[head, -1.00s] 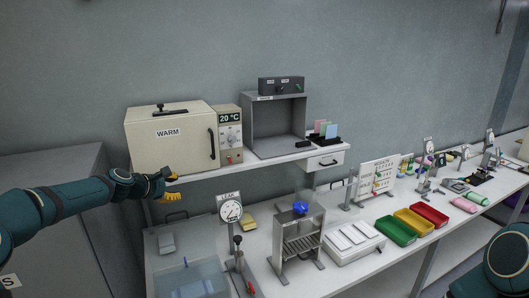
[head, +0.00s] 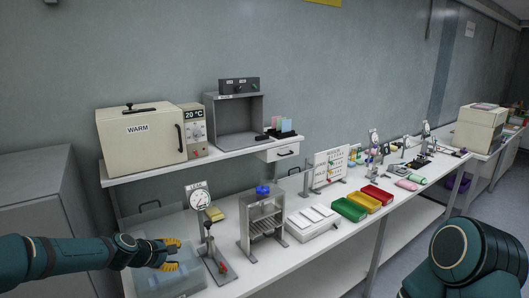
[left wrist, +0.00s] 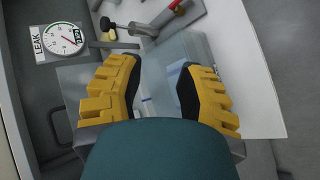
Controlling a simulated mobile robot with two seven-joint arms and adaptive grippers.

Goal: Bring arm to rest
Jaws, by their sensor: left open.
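My left gripper (head: 172,255), with yellow fingers, is open and empty. In the head view it hangs over the clear tank (head: 180,279) at the left end of the bench. In the left wrist view the two yellow fingers (left wrist: 158,88) stand apart, with the tank's clear lid (left wrist: 205,60) beyond them. My right arm shows only as a teal rounded part at the lower right of the head view; its gripper is out of view.
The leak gauge (head: 199,201) and its lever stand right of the gripper. A shelf (head: 150,171) above holds the WARM oven (head: 137,145) and an open grey chamber (head: 236,122). A metal rack (head: 262,220), white box (head: 312,223) and coloured trays (head: 349,209) stand further right.

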